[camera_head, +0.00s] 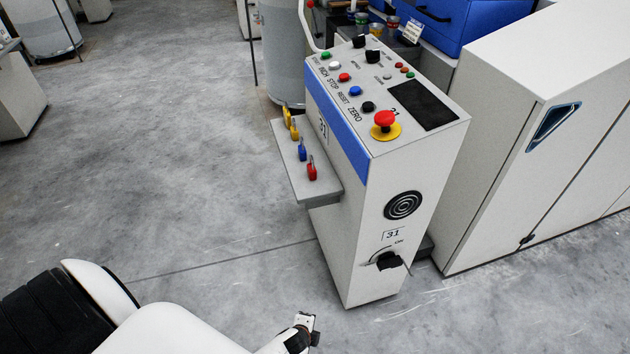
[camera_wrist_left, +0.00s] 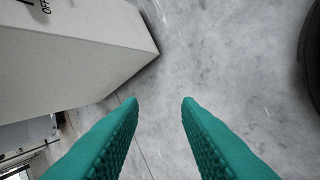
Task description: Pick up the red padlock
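The red padlock (camera_head: 312,171) is on the small grey shelf (camera_head: 318,195) on the left side of the control console, at the shelf's near end. A blue padlock (camera_head: 302,151) is just behind it, and yellow padlocks (camera_head: 291,124) are farther back. My left gripper (camera_head: 305,327) is low at the bottom of the head view, in front of the console and well away from the padlocks. In the left wrist view its two teal fingers (camera_wrist_left: 160,102) are spread apart with only floor between them. My right gripper is not in view.
The concrete floor (camera_head: 170,150) left of the shelf is clear.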

